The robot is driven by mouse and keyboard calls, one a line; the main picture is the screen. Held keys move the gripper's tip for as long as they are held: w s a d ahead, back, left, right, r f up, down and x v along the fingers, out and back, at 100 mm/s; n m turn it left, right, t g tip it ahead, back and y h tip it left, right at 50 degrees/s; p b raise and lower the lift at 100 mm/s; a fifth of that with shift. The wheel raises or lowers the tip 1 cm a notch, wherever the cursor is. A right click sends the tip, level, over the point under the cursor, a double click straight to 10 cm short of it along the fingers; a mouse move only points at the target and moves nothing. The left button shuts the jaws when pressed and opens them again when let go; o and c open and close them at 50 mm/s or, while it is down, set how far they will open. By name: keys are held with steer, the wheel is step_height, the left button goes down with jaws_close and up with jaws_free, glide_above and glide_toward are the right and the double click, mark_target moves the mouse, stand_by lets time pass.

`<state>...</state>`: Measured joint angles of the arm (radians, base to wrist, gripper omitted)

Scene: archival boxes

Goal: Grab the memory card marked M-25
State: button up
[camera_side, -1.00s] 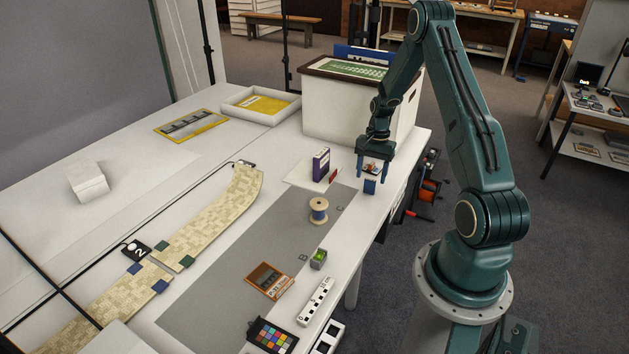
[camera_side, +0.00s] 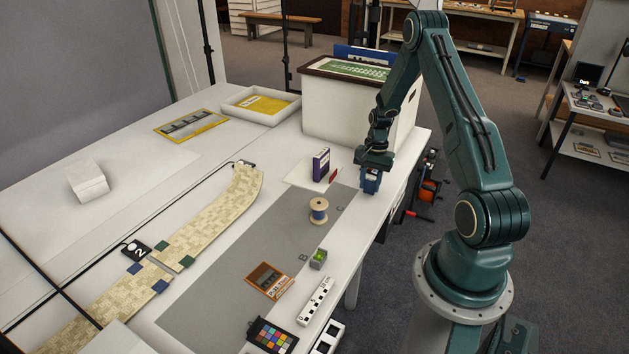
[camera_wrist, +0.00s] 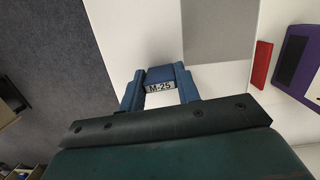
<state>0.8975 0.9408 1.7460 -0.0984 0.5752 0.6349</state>
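The memory card marked M-25 (camera_wrist: 160,77) is a small blue block with a white label reading "M-25" in the wrist view. It stands at the table's right edge in the side view, largely hidden by my gripper. My gripper (camera_side: 371,181) is down around it, pointing downward. In the wrist view, the blue fingers (camera_wrist: 160,84) sit on both sides of the card and appear to touch it. Its underside is hidden, but it looks to be still at table height.
A purple box (camera_side: 321,165) and a red piece (camera_side: 333,174) stand on a white sheet left of my gripper. A wooden spool (camera_side: 318,210) is nearer on the grey mat (camera_side: 240,255). A large white box (camera_side: 345,110) stands behind. The table edge is close on the right.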

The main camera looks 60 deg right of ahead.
mark_target(370, 180)
steer(key=c, duration=0.4)
steer(key=shift+r, duration=0.2)
step_height(370, 180, up, 20)
steer(key=shift+f, duration=0.2)
stand_by(0.3)
stand_by(0.5)
